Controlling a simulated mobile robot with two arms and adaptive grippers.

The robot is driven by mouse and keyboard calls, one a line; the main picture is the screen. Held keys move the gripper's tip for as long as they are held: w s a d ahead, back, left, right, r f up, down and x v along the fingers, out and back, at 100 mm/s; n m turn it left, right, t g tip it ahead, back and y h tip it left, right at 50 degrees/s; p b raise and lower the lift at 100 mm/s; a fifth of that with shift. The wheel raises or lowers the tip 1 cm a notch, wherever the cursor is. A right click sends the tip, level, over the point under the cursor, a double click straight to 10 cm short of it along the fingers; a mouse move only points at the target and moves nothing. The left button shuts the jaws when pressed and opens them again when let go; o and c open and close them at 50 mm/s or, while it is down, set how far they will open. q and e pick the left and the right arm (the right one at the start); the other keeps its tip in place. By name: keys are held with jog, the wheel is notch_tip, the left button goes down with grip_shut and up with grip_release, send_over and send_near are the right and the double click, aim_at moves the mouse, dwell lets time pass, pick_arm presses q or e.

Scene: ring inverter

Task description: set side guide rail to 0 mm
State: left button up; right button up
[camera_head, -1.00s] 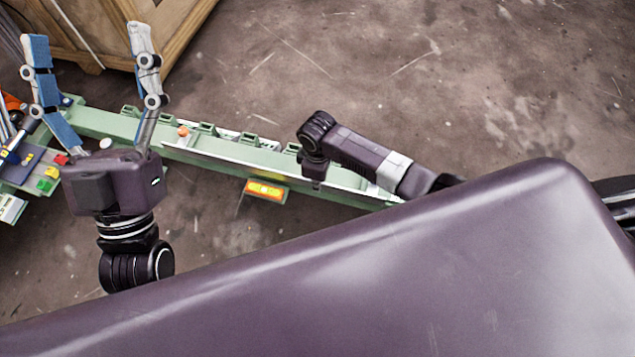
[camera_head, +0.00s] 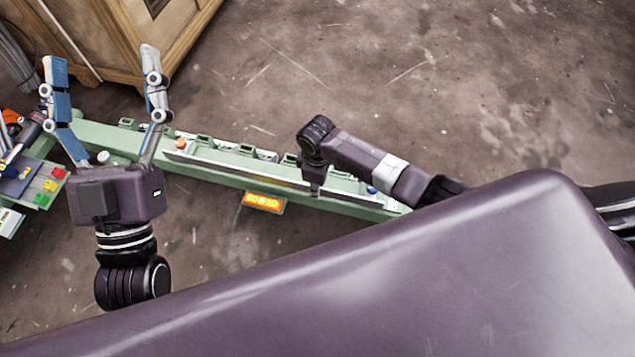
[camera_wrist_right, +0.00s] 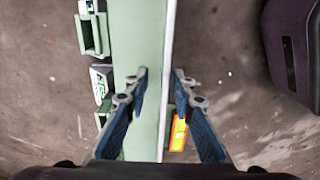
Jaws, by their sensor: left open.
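The side guide rail (camera_head: 235,172) is a long thin grey strip along the near side of a green conveyor beam (camera_head: 215,148). In the right wrist view the rail (camera_wrist_right: 168,60) is a pale edge strip on the beam (camera_wrist_right: 140,45). My right gripper (camera_wrist_right: 160,72) is open, its fingertips on either side of the pale strip; contact cannot be told. Its fingers are hidden in the head view. My left gripper (camera_head: 103,58) is open and empty, raised in front of the beam's left end. An orange lit display (camera_head: 264,201) hangs on the beam's near side; its digits are unreadable.
An orange knob (camera_head: 180,143) and a blue knob (camera_head: 372,190) sit on the beam. A panel with coloured buttons (camera_head: 45,185) is left of my left gripper. A wooden crate (camera_head: 130,35) stands behind. The floor (camera_head: 450,100) beyond the beam is clear.

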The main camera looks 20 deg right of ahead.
notch_tip(320, 180, up, 12)
dwell(0.5)
jog(key=shift+f, duration=0.1)
